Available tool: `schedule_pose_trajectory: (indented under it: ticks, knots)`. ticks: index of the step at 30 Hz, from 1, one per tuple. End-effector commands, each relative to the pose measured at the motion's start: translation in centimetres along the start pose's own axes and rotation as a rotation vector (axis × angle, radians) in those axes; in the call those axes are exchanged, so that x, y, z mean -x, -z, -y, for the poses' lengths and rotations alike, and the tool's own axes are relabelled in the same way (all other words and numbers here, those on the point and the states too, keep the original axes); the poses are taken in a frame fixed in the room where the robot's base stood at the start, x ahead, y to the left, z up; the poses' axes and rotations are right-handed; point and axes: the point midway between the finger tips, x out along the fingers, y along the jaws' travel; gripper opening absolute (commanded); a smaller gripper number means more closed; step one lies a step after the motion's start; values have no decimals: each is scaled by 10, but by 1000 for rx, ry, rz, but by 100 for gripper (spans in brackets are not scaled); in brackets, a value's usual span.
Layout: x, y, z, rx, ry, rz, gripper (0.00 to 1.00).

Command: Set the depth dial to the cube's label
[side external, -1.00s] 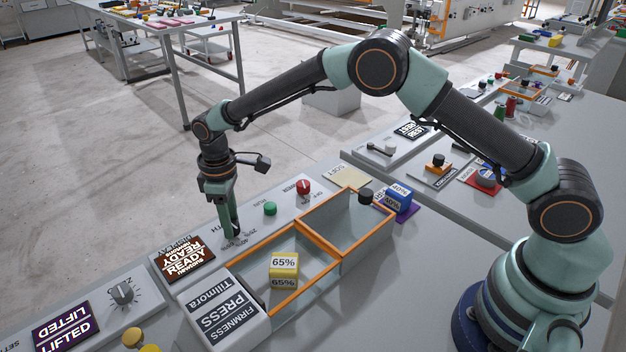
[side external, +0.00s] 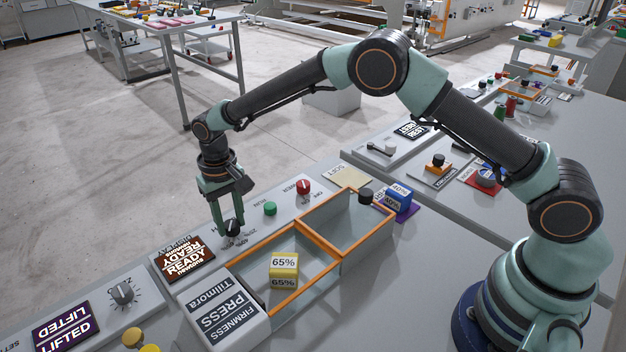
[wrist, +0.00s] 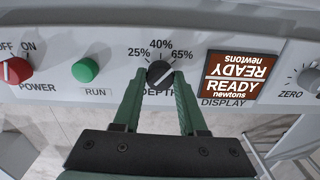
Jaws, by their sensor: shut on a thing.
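The depth dial (wrist: 159,73) is a small black knob on the grey panel, with 25%, 40% and 65% printed around it. My gripper (wrist: 160,88) points down at the dial, with a green finger on either side, shut on it. In the side external view the dial (side external: 232,228) sits between my fingertips. In the wrist view, a faint pale mark on the knob seems to point up and right, towards 65%; it is small. The yellow cube (side external: 284,265), labelled 65%, rests in the left compartment of the orange-rimmed clear tray (side external: 297,238).
A brown READY display (side external: 183,259) is left of the dial. A green RUN button (side external: 270,208) and red POWER knob (side external: 303,187) are right. The FIRMNESS PRESS block (side external: 224,308) is at the tray's near left.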

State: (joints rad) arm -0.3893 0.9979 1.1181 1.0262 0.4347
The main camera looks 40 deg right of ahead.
Motion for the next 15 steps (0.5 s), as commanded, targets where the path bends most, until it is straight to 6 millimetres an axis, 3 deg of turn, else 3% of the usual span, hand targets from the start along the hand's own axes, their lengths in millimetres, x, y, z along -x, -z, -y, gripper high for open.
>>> schedule_pose_trajectory:
  ticks: [15]
  knots:
    - [2, 1, 0, -84, 2, -3, 0]
